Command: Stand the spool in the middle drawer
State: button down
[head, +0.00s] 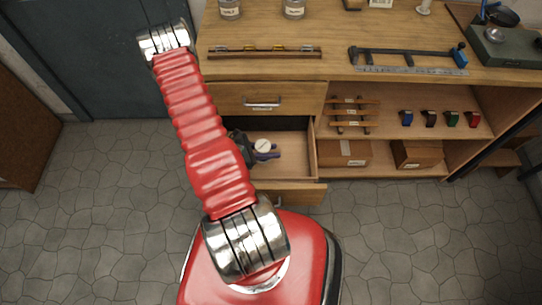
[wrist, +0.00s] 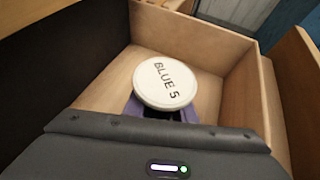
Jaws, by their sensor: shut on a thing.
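The spool (wrist: 165,82) shows its round white end, lettered "BLUE 5", facing up in the wrist view. The same white end shows in the head view (head: 263,146). My gripper (head: 266,156) is shut on the spool, with bluish-purple parts showing beside and below the disc. The spool is inside the outline of the open middle drawer (head: 297,158), a bare wooden box that also shows in the wrist view (wrist: 110,85). The spool looks upright or nearly so. Its lower part is hidden, and I cannot tell whether it touches the drawer floor.
The closed top drawer (head: 262,98) is above the open one. The bench top (head: 370,30) holds jars, tools and a ruler. Shelves at the right hold cardboard boxes (head: 343,153), small colored items and a rack. A dark blue-grey door (head: 85,60) is at the left.

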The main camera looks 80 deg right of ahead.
jog(key=shift+f, duration=2.05)
jog(key=shift+f, duration=0.1)
jog(key=c, duration=1.5)
grip_release()
jog(key=shift+w+a+r, duration=0.2)
jog(key=shift+w+r, duration=0.15)
jog(key=shift+r, duration=0.05)
jog(key=shift+v, duration=3.25)
jog(key=shift+w+r, duration=0.1)
